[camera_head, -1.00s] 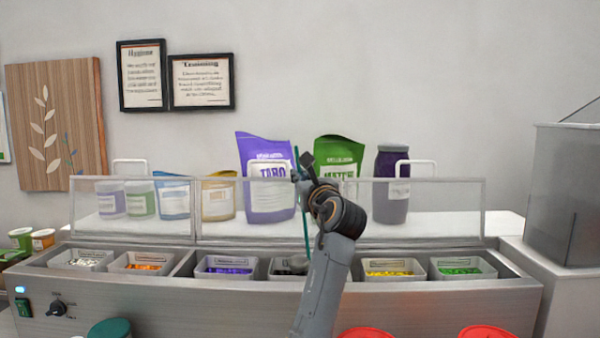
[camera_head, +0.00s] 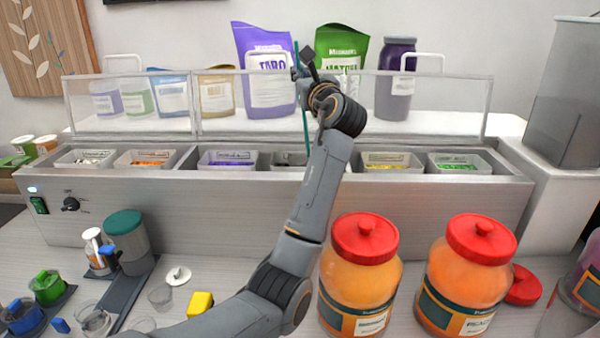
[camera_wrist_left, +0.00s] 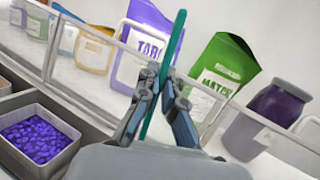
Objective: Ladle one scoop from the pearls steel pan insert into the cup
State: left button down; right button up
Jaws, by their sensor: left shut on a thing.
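My left gripper (camera_head: 302,73) is shut on the thin teal handle of a ladle (camera_head: 305,122), which stands nearly upright. In the left wrist view the fingers (camera_wrist_left: 160,88) close around the teal handle (camera_wrist_left: 174,48). The handle's lower end runs down to a steel pan insert (camera_head: 281,167) near the counter's middle, partly hidden by my arm. This looks like the pearls pan, but its label is unreadable and the ladle's bowl cannot be made out. My right gripper is out of view.
Other pan inserts hold purple (camera_head: 230,160), orange (camera_head: 148,160), yellow (camera_head: 387,164) and green (camera_head: 457,163) toppings. A clear guard (camera_head: 420,125) stands behind the pans. Two red-lidded jars (camera_head: 360,275) (camera_head: 466,280) stand right of my arm. A teal-lidded container (camera_head: 130,243) stands at left.

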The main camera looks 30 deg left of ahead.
pick_arm(q)
jog(key=shift+f, duration=0.35)
notch_tip(320, 180, down, 5)
jog(key=shift+r+b, duration=0.1)
jog(key=shift+b, duration=0.7)
dwell(0.6)
jog(key=shift+r+p, duration=0.7)
jog(key=shift+p, duration=0.05)
notch_tip(320, 180, up, 10)
jog(key=p, duration=1.1)
dwell(0.5)
